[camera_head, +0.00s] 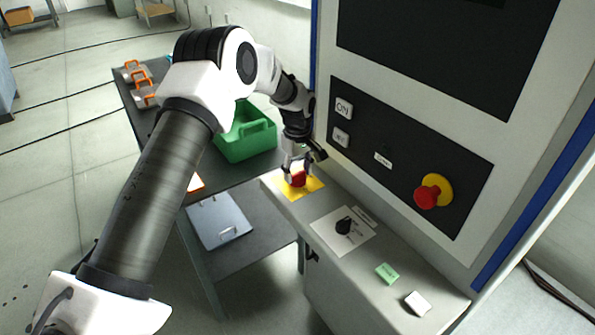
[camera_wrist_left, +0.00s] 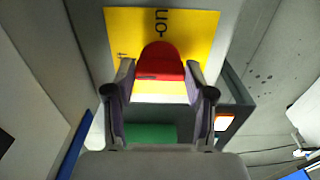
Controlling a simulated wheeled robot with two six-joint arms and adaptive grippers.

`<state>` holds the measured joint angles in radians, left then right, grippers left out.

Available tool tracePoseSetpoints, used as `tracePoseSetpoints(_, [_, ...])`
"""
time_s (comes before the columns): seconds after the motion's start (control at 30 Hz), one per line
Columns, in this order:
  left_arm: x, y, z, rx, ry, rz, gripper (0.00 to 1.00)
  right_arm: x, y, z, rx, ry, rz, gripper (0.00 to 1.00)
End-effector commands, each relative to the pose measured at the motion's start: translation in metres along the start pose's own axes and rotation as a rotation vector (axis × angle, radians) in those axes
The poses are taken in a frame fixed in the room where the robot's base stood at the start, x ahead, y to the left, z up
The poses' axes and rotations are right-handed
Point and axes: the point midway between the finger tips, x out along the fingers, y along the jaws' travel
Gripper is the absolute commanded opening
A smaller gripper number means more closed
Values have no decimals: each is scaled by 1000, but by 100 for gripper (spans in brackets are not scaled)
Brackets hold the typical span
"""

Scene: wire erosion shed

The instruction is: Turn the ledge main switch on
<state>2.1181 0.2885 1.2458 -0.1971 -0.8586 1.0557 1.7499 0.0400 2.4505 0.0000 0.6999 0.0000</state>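The main switch is a red rotary handle (camera_head: 298,179) on a yellow plate (camera_head: 313,187) at the far left end of the grey ledge (camera_head: 365,279). My left gripper (camera_head: 297,174) is at the handle, with one fingertip on each side (camera_wrist_left: 160,72). The fingers appear to touch its sides. The handle partly hides the plate's other markings. My right gripper is not in view.
The upright panel carries a red emergency stop (camera_head: 430,195). A green bin (camera_head: 245,145) stands on the table behind my arm.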

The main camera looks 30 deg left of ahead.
Motion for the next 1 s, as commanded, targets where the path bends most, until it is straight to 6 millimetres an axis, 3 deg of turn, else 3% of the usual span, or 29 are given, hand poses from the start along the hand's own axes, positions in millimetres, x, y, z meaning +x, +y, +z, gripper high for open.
tracePoseSetpoints(0.57, [5, -3, 1, 64, -6, -9, 19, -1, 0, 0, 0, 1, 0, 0])
tracePoseSetpoints(1.0, [5, -3, 2, 393, -9, -10, 19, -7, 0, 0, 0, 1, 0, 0])
